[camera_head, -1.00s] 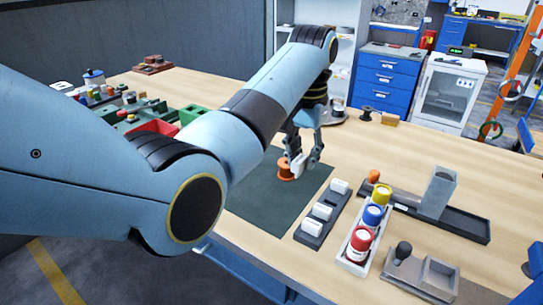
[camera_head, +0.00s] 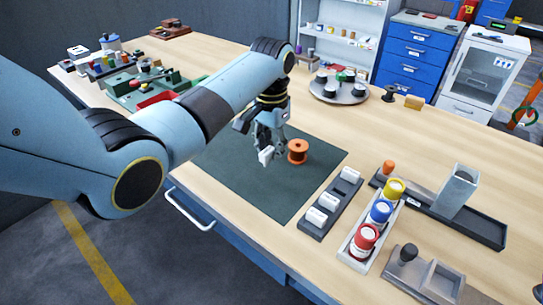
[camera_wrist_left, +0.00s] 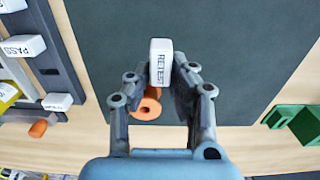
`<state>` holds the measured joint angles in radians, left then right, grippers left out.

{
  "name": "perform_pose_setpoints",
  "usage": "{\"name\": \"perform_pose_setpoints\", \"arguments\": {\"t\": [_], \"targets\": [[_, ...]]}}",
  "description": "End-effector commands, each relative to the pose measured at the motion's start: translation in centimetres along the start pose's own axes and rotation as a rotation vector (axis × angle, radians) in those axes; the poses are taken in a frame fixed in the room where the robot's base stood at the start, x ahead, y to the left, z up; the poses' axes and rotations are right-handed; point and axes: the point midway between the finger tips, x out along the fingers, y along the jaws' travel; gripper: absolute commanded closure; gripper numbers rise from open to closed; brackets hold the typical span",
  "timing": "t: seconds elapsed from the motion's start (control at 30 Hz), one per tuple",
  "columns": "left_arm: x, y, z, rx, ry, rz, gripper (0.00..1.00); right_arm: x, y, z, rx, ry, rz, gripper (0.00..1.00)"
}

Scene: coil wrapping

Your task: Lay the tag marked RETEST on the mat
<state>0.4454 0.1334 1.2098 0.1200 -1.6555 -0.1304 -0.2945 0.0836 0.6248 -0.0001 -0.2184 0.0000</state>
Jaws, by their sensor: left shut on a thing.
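The white tag marked RETEST (camera_wrist_left: 161,64) is held between the fingertips of my left gripper (camera_wrist_left: 162,75). In the head view the tag (camera_head: 265,155) hangs from my left gripper (camera_head: 268,143) over the dark green mat (camera_head: 255,190). I cannot tell whether the tag touches the mat. The mat also fills much of the left wrist view (camera_wrist_left: 235,35). My right gripper is not in view.
An orange spool (camera_head: 298,152) stands on the mat just right of the tag. A dark rack (camera_head: 337,207) with white tags borders the mat's right side. Beyond it stands a tray of coloured pots (camera_head: 380,213). The mat's near part is clear.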

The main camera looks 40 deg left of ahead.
Motion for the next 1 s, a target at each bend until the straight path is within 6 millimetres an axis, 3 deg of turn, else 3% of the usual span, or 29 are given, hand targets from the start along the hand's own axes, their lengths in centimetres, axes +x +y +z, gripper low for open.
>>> {"name": "perform_pose_setpoints", "arguments": {"t": [0.2, 0.6, 0.63, 0.8, 1.0], "targets": [[3.3, 0.1, 0.1, -0.001, -0.003, 0.001, 0.99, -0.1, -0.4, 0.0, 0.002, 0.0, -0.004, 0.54], [4.0, 0.1, 0.1, 0.0, -0.002, 0.0, 0.99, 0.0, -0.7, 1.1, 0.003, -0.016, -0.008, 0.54], [4.0, 0.1, 0.1, 0.0, -0.002, 0.0, 0.79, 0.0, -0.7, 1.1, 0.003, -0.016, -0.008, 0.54], [4.0, 0.1, 0.1, 0.0, -0.002, 0.0, 0.57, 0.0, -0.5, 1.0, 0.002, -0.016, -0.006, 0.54], [3.9, 0.1, 0.1, 0.0, -0.002, 0.0, 0.57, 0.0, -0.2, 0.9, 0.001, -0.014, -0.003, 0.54]]}}
